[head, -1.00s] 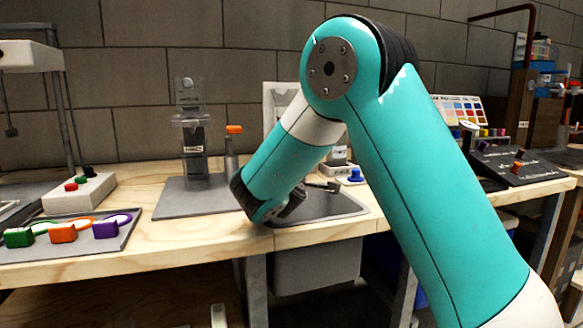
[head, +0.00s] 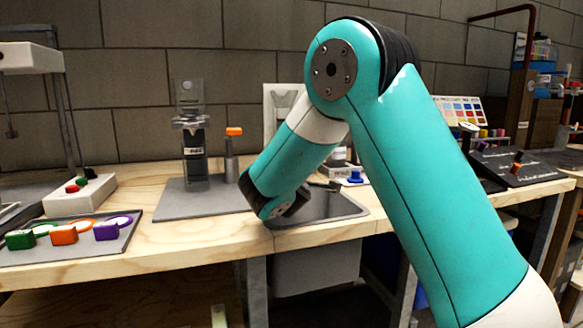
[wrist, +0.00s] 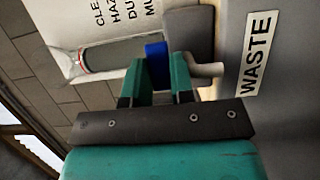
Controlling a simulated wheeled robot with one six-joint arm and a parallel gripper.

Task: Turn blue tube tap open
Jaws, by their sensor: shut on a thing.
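In the wrist view a blue tap handle (wrist: 156,57) stands between the two green fingers of my gripper (wrist: 161,70). The fingers are shut on it, one on each side. A pale, bent spout-like pipe (wrist: 207,70) sticks out just right of the fingers, beside a grey block (wrist: 188,33). In the head view my gripper is low over the dark sink area, mostly hidden behind my wrist, and the held handle cannot be made out. How far the handle is turned is hard to tell.
A grey panel with a WASTE label (wrist: 258,55) is close on the right in the wrist view. A white sign (wrist: 90,18) is at the upper left. In the head view, a grey stand (head: 192,150) and an orange-topped post (head: 233,150) stand left of my arm.

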